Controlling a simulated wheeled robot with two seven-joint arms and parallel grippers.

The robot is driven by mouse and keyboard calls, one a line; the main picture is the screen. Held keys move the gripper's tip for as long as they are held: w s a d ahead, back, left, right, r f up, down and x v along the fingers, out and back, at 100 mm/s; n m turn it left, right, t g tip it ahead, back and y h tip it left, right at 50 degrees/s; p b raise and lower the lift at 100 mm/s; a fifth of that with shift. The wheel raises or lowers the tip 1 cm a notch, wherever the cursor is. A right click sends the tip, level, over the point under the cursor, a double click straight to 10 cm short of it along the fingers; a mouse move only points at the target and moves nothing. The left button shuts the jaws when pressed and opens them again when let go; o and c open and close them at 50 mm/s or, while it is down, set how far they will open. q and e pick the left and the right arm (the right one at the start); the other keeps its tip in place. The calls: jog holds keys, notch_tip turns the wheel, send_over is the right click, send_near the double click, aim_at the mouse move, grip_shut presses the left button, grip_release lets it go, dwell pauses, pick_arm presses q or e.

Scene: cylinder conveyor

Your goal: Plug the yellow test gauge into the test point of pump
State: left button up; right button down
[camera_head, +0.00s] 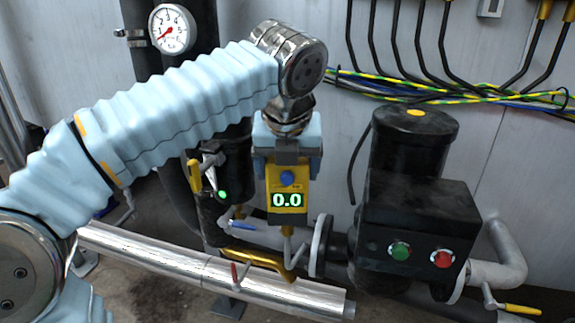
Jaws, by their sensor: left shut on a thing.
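The yellow test gauge (287,205) is upright near the middle of the head view, with its display reading 0.0. My left gripper (287,158) is shut on the gauge's upper part from above. I cannot tell whether the stem touches anything there. The black pump (412,215), with a green and a red button, stands just right of the gauge. The test point is not clearly distinguishable. My right gripper is not in view.
A silver clad pipe (215,275) runs low across the front left. A round dial (172,29) is on the dark column at the back. Yellow-handled valves (194,175) and a flange (321,246) crowd the gauge. Cables (450,88) hang along the back wall.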

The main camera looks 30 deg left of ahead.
pick_arm(q)
jog(key=shift+f+b, duration=0.85)
jog(key=shift+f, duration=0.85)
jog(key=o, duration=1.1)
jog(key=p+v, duration=0.3)
jog(key=v, duration=1)
jog(key=shift+s+r+p, duration=0.15)
jog(key=shift+r+p, duration=0.15)
jog(key=shift+r, duration=0.05)
